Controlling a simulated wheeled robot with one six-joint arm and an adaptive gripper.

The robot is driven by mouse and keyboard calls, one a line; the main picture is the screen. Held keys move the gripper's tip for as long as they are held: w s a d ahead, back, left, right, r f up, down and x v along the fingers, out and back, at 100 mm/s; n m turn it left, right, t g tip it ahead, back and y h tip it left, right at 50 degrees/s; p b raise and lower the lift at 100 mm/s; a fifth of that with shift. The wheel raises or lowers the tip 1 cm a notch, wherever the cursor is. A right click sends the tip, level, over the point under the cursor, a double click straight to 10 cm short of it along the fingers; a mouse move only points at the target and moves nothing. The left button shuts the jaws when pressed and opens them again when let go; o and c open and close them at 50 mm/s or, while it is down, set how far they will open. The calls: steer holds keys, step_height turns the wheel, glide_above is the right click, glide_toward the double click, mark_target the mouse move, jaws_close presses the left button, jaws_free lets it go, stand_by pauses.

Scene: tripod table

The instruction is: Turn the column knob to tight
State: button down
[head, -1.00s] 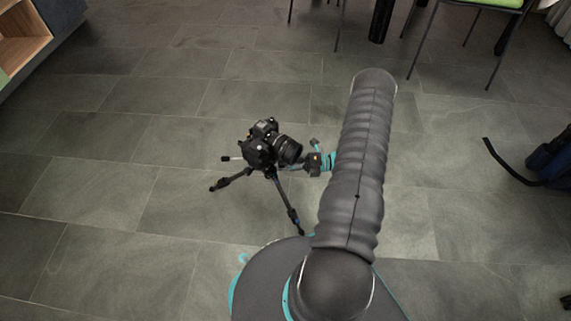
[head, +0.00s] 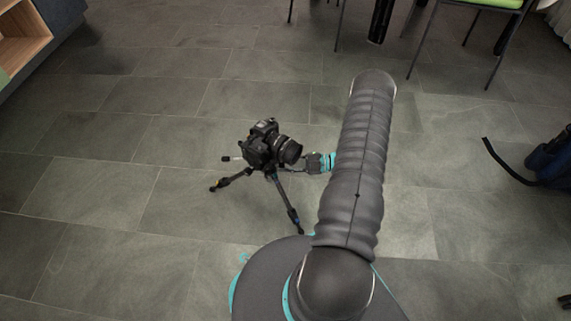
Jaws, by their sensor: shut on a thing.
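A black camera (head: 268,146) with its lens to the right sits on top of a small dark tripod (head: 284,198), whose legs stand on the floor. My gripper (head: 291,169) reaches in from the right, just below the lens, with its fingertips at the tripod's column. It is shut on the column knob, which is too small and covered to make out. I cannot tell from this view how far the knob is turned. Most of my wrist is hidden behind my forearm.
Grey tiled floor (head: 120,200) lies open to the left of and behind the tripod. Chair legs and a table leg (head: 380,20) stand at the back. A dark blue object with a black strap (head: 510,160) is at the right edge. A wooden shelf (head: 22,45) is at the upper left.

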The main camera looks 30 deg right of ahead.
steer(key=shift+m, duration=0.6)
steer(key=c, duration=1)
jaws_free()
steer(key=v, duration=1.2)
